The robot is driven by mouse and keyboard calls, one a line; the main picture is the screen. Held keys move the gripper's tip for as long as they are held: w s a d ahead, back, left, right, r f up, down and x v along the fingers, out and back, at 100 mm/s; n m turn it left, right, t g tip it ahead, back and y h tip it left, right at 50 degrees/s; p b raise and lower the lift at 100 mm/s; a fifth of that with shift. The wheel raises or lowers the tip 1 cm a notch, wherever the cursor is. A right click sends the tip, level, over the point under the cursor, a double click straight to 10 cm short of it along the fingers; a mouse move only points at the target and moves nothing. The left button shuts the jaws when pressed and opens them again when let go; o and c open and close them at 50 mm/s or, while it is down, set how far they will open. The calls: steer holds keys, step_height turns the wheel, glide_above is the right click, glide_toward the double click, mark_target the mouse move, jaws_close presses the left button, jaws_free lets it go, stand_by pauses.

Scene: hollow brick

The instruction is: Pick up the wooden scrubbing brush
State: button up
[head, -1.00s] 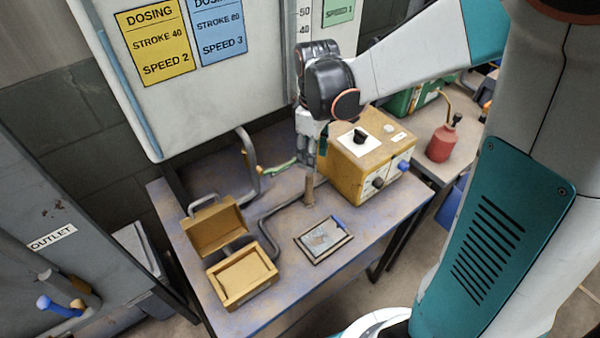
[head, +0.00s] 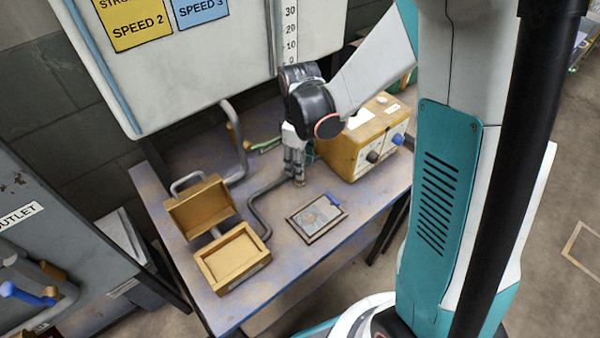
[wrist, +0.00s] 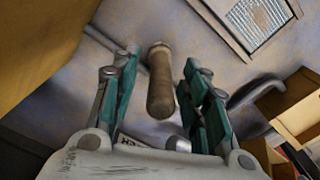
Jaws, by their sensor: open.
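The wooden brush shows as a brown, rounded wooden piece (wrist: 160,85) in the middle of the wrist view. Its bristles are not visible. In the head view only a small brown bit (head: 299,183) shows on the blue-grey table, at my fingertips. My gripper (head: 296,172) points down over it. In the wrist view my open gripper (wrist: 160,62) has a teal-padded finger on each side of the wooden piece, with gaps on both sides.
The yellow control box (head: 366,140) stands close to the right of my gripper. An open yellow case (head: 232,258), a framed panel (head: 316,217) and a grey bent pipe (head: 262,205) are on the table (head: 290,270). The front of the table is clear.

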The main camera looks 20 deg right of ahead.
jaws_close()
steer(key=shift+r, duration=0.1)
stand_by(0.3)
